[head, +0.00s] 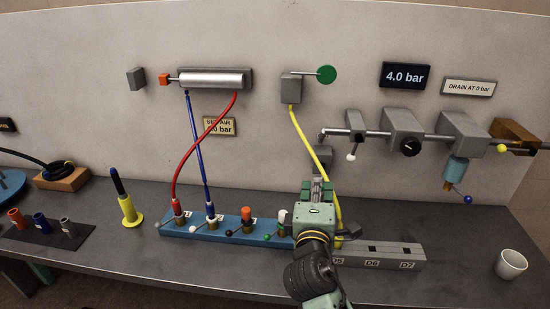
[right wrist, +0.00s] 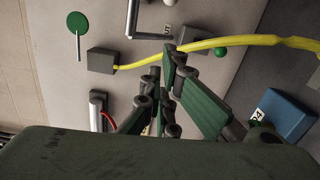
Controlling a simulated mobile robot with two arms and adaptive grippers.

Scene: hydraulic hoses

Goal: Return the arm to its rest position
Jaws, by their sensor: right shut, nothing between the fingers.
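My right arm reaches in from the front of the bench in the head view. Its gripper (head: 316,188) is over the right part of the blue manifold (head: 242,236), pointing toward the back panel. In the right wrist view the gripper (right wrist: 172,62) is shut and empty. A yellow hose (head: 308,130) runs down from a grey block on the panel and passes behind the gripper. In the right wrist view the hose (right wrist: 240,43) crosses just beyond the fingertips; I cannot tell whether they touch. My left gripper is not in view.
A red hose (head: 181,165) and a blue hose (head: 196,140) link the cylinder (head: 211,79) to the manifold. A grey socket block (head: 378,254) lies right of my arm. A white cup (head: 510,264) stands at the right. Grey pipework (head: 403,128) juts from the panel.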

